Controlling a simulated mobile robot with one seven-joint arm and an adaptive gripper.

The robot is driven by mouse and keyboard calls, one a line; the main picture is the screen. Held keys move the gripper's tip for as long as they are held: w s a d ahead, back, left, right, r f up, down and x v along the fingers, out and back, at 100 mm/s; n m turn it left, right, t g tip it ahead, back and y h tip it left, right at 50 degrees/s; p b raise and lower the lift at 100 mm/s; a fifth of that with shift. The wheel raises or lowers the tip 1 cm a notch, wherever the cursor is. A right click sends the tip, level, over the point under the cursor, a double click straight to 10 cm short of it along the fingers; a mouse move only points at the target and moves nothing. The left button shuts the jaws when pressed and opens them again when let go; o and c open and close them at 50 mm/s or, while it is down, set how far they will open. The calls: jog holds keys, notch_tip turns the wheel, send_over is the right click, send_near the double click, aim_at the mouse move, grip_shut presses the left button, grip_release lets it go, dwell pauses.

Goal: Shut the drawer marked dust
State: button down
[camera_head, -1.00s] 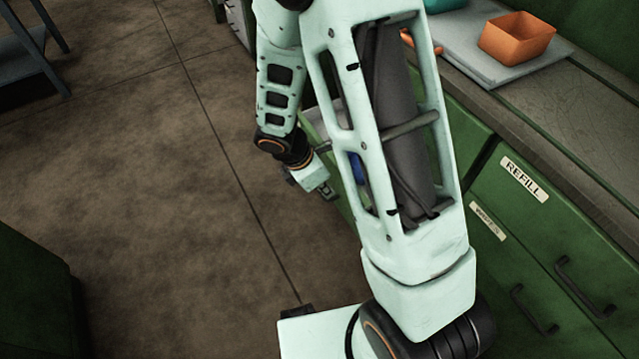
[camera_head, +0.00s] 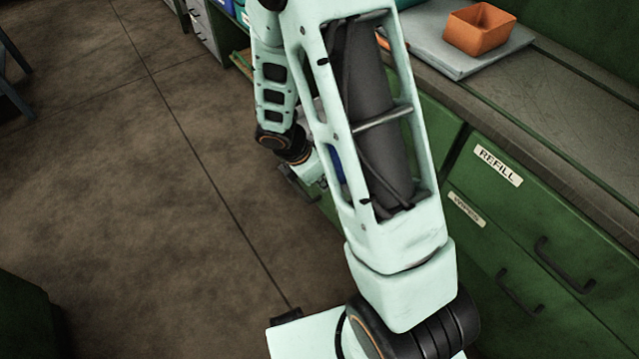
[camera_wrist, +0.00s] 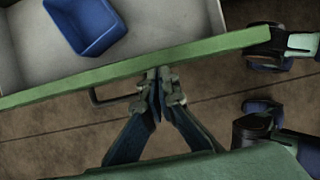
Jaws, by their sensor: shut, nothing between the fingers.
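An open drawer shows in the wrist view, with a green front (camera_wrist: 60,84), a pale inside and a dark bar handle (camera_wrist: 108,99). A blue bin (camera_wrist: 92,24) lies in it. My gripper (camera_wrist: 158,74) is shut and empty, its tips at the outer side of the drawer front, just right of the handle; I cannot tell if they touch. In the head view my arm hides most of this drawer, and a bit of blue (camera_head: 337,165) shows through it. My gripper is small and partly hidden there. No dust label is readable.
A drawer marked REFILL (camera_head: 540,210) and a lower one with a small label (camera_head: 466,209) are shut at the right. An orange bin (camera_head: 478,29) stands on a grey board (camera_head: 450,62) on the worktop. Brown floor (camera_head: 130,200) at the left is clear.

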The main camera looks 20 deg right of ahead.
jog(key=w+d+p, duration=0.3)
jog(key=d, duration=0.7)
jog(key=w+d+p, duration=0.3)
jog(key=d, duration=0.7)
jog(key=shift+w+d+p, duration=0.25)
jog(key=shift+w+p, duration=0.05)
jog(key=shift+p, duration=0.1)
